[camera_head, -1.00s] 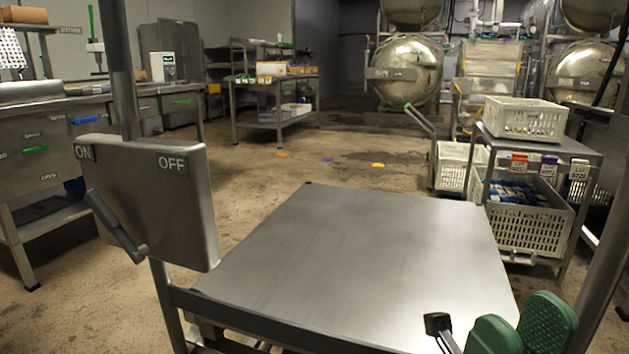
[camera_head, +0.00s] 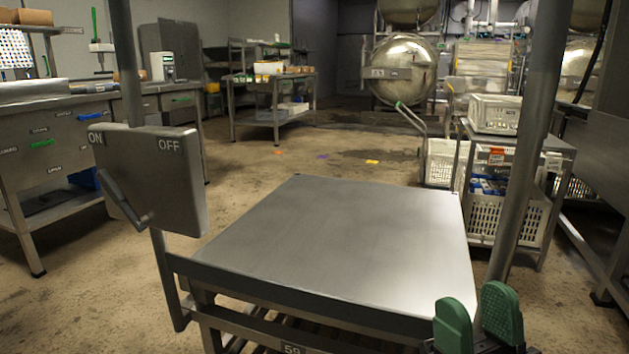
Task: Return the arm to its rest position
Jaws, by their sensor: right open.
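My right gripper (camera_head: 477,318) is at the bottom right of the head view. Its two green fingers stand apart with nothing seen between them. It is in front of the near right corner of the bare metal table (camera_head: 345,240), beside the right-hand metal post (camera_head: 530,140). The rest of the right arm is below the picture. My left gripper is not in the picture.
A metal box marked ON and OFF (camera_head: 178,190), with a lever (camera_head: 125,200), stands at the table's left on a post. A cart with white crates (camera_head: 510,215) stands behind right. Drawers (camera_head: 55,145) line the left. The floor behind the table is open.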

